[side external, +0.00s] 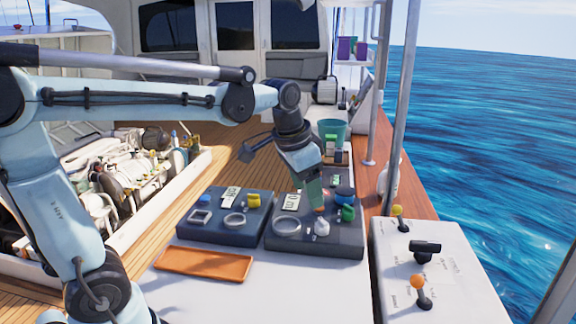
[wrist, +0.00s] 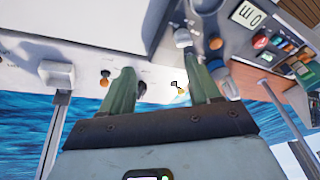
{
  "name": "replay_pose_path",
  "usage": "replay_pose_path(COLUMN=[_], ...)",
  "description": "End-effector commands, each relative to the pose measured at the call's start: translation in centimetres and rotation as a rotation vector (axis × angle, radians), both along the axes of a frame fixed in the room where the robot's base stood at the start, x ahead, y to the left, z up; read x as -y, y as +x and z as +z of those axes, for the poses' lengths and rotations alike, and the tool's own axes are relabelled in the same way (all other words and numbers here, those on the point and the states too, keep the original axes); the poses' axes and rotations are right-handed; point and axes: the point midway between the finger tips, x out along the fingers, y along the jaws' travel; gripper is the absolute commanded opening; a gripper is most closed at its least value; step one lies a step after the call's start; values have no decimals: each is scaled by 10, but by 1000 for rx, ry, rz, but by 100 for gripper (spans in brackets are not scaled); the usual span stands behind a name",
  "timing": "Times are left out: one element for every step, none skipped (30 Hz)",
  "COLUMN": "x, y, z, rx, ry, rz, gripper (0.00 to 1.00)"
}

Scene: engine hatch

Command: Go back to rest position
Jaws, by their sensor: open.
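My gripper (side external: 317,206) hangs from the bent arm over the right-hand dark control box (side external: 318,240), its tip close above the box's knobs. In the wrist view its two green fingers (wrist: 160,66) stand apart with nothing held between them. The box carries a round metal ring (side external: 287,226), a white knob (side external: 322,227), a green knob (side external: 348,213) and a blue knob (side external: 344,194). In the side view the fingers overlap, and I cannot tell whether they touch a knob.
A second control box (side external: 225,216) stands left of the first. An orange tray (side external: 205,264) lies in front. A white lever console (side external: 440,270) and a metal pole (side external: 403,100) stand at right. The open engine hatch (side external: 130,190) is at left. A teal bucket (side external: 332,129) stands behind.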

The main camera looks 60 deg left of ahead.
Motion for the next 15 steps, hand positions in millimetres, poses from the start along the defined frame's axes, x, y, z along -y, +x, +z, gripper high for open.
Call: replay_pose_path(x=[4, 6, 9, 11, 13, 15, 17, 18, 20, 22, 23, 24, 25, 26, 27], y=[-13, -18, -26, -31, -37, -44, -50, -55, -61, -65, -69, -74, -77, -80, -83], z=[-3, -5, -8, -10, -13, -17, -20, -23, -28, -31, -35, -39, -42, -45, -48], rx=[31, 51, 75, 92, 112, 136, 154, 173, 195, 211, 225, 244, 256, 267, 279], ry=[-8, -12, -19, -25, -31, -40, -47, -55, -64, -71, -79, -87, -93, -99, -105], rz=[18, 29, 45, 57, 68, 85, 96, 106, 120, 129, 139, 150, 158, 165, 172], gripper=[62, 62, 62, 62, 62, 62, 62, 62, 62, 62, 62, 62, 62, 62, 62])
